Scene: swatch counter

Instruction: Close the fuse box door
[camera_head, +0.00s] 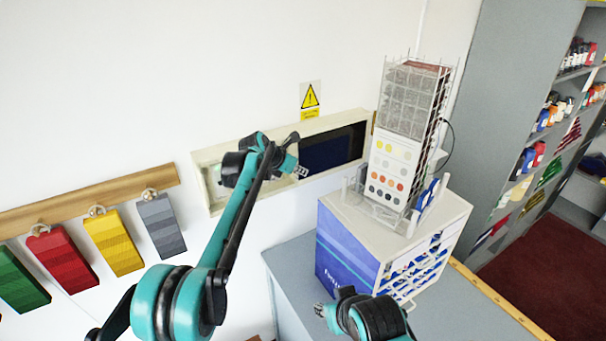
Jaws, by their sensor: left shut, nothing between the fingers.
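The fuse box (204,158) is a long, shallow cream box on the white wall, below a yellow warning sign. Its left part shows a pale inside, and its right part shows a dark blue panel (335,149). I cannot tell for sure which part is the door. My left gripper (301,172) is shut and empty in front of the box, by the left edge of the dark panel. Whether it touches is unclear. My left arm hides the box's middle.
A blue-and-white cabinet (345,250) with a clear swatch tower (410,105) stands on the grey counter (290,258), right of and below the box. Coloured swatches (112,240) hang from a wooden rail (90,198) at left. Grey shelves with bottles stand at right.

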